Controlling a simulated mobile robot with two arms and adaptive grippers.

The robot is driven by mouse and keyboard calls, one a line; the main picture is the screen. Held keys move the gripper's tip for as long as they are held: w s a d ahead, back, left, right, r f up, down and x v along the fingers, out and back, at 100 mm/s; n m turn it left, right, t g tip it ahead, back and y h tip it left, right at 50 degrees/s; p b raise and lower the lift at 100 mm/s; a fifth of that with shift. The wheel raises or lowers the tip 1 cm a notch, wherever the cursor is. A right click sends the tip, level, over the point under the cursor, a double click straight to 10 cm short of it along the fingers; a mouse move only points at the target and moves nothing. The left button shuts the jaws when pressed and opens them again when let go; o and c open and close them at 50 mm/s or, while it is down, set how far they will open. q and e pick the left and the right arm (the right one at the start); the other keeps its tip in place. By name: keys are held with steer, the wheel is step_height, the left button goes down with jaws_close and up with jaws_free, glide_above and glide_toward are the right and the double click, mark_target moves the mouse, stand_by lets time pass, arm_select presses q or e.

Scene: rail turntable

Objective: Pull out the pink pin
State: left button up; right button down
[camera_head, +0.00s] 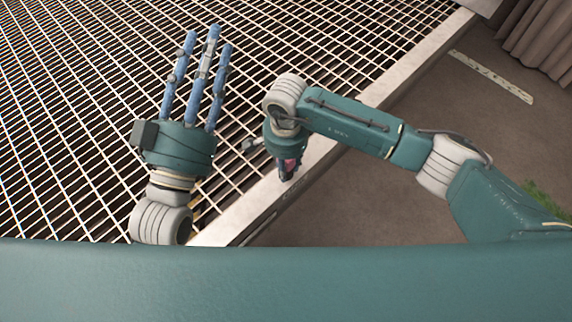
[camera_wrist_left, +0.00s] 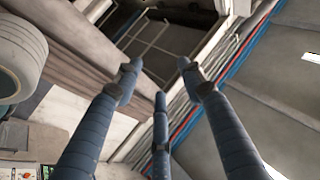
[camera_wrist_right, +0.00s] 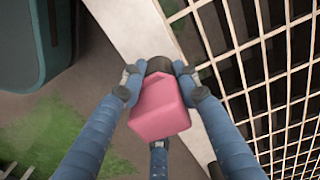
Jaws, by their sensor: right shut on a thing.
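The pink pin (camera_wrist_right: 160,110) shows in the right wrist view as a blocky pink piece with a dark round part (camera_wrist_right: 160,66) at its far end. The fingers of my right gripper (camera_wrist_right: 157,88) are closed around it from several sides. In the head view my right gripper points down over the pale beam at the grating's edge, with a small bit of pink (camera_head: 290,164) showing by its fingers. Whether the pin still sits in a hole is hidden. My left gripper (camera_head: 207,42) is open and empty, its blue fingers straight, over the grating.
A metal grating (camera_head: 70,110) fills the left and top, bordered by a pale beam (camera_head: 390,87). Brown floor (camera_head: 400,215) lies to the right, with a white strip (camera_head: 490,76) and a curtain (camera_head: 540,35) at upper right. Green patches (camera_wrist_right: 70,135) show on the floor.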

arm_select(q)
steer(key=shift+w+f+g, duration=0.2)
steer(key=shift+f+g, duration=0.1)
steer(key=shift+f, duration=0.05)
arm_select(e)
steer(key=shift+r, duration=0.2)
arm_select(q)
steer(key=shift+w+f+y, duration=0.1)
steer(key=shift+f+y, duration=0.2)
steer(key=shift+f, duration=0.1)
arm_select(e)
steer(key=shift+r, duration=0.1)
arm_select(q)
steer(key=shift+f, duration=0.1)
steer(key=shift+f, duration=0.25)
arm_select(e)
steer(key=shift+r, duration=0.15)
arm_select(q)
steer(key=shift+w+a+f+g+p, duration=0.1)
steer(key=shift+w+f+g+p, duration=0.2)
steer(key=shift+f+g, duration=0.15)
arm_select(e)
steer(key=shift+r, duration=0.2)
